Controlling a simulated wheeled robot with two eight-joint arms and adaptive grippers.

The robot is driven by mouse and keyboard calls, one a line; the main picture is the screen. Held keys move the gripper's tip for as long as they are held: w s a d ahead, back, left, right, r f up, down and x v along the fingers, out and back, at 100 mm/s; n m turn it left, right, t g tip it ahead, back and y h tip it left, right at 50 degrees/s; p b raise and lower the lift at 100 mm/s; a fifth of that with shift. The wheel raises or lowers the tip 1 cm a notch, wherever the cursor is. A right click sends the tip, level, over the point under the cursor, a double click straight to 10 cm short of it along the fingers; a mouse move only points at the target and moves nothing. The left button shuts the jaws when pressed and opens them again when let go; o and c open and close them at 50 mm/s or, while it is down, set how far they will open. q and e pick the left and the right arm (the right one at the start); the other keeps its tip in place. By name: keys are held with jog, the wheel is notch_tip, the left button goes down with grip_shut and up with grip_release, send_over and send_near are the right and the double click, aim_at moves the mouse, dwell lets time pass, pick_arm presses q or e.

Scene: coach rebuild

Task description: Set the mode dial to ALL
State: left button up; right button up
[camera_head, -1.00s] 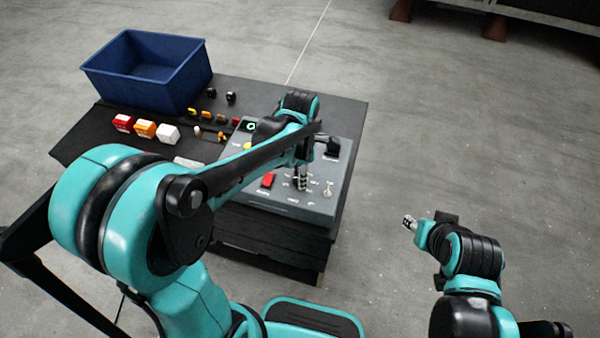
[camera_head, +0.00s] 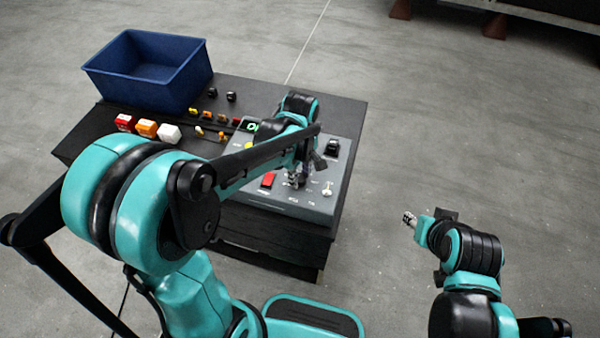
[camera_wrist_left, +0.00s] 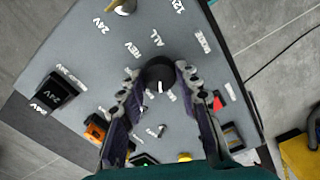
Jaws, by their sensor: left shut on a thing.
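The mode dial (camera_wrist_left: 158,73) is a round black knob on a grey control panel (camera_wrist_left: 85,55). Its short white mark faces the lower side of the left wrist view. The printed words REV and ALL stand above the dial there; other labels are partly hidden by the fingers. My left gripper (camera_wrist_left: 158,71) is shut on the dial, one finger on each side. In the head view my left gripper (camera_head: 297,180) is over the panel's front middle and hides the dial. My right gripper (camera_head: 408,218) hangs away from the panel over the floor; its finger opening is too small to judge.
A red switch (camera_head: 268,180), a toggle (camera_head: 327,189) and a black knob (camera_head: 332,148) are close around my left gripper. A blue bin (camera_head: 190,80) and red, orange and white blocks (camera_head: 146,129) are on the table's left.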

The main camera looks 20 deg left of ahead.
pick_arm(q)
jog(key=m, duration=0.4)
jog(key=shift+m, duration=0.3)
jog(key=m, duration=0.4)
jog(key=shift+p, duration=0.3)
jog(key=m, duration=0.9)
jog(key=shift+m, duration=0.3)
jog(key=m, duration=0.9)
jog(key=shift+p, duration=0.3)
jog(key=m, duration=0.8)
jog(key=shift+m, duration=0.6)
